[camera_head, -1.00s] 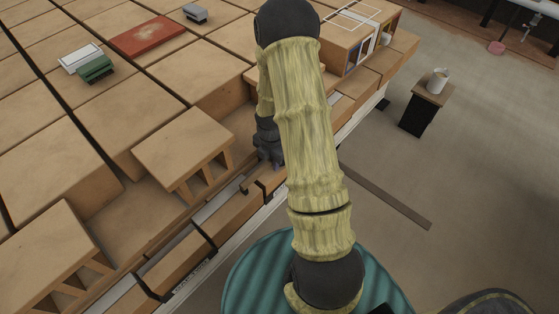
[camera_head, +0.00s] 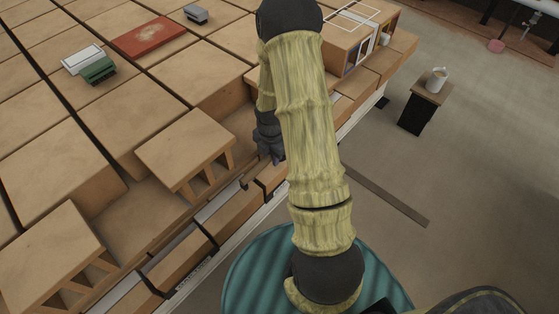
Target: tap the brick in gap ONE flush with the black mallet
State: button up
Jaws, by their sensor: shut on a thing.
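My gripper (camera_head: 268,148) is partly hidden behind my own pale, ribbed arm. It is low at the front edge of the brick layer, right of a hollow brick (camera_head: 185,150). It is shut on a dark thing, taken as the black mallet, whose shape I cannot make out. The hollow brick juts forward with its openings facing the front edge. Another hollow brick (camera_head: 50,250) sits at the lower left. No gap label is readable, so I cannot tell which brick is in gap ONE. Contact between mallet and brick is not visible.
A red slab (camera_head: 149,35), a green block (camera_head: 98,70), a white-topped block (camera_head: 82,58) and a grey block (camera_head: 195,13) lie on the bricks. A ledge (camera_head: 180,258) runs along the front. A mug (camera_head: 437,80) stands on a small stand at right. Floor is open at right.

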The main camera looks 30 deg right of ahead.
jog(key=shift+r+p, duration=1.6)
jog(key=shift+r, duration=0.5)
jog(key=shift+f, duration=0.1)
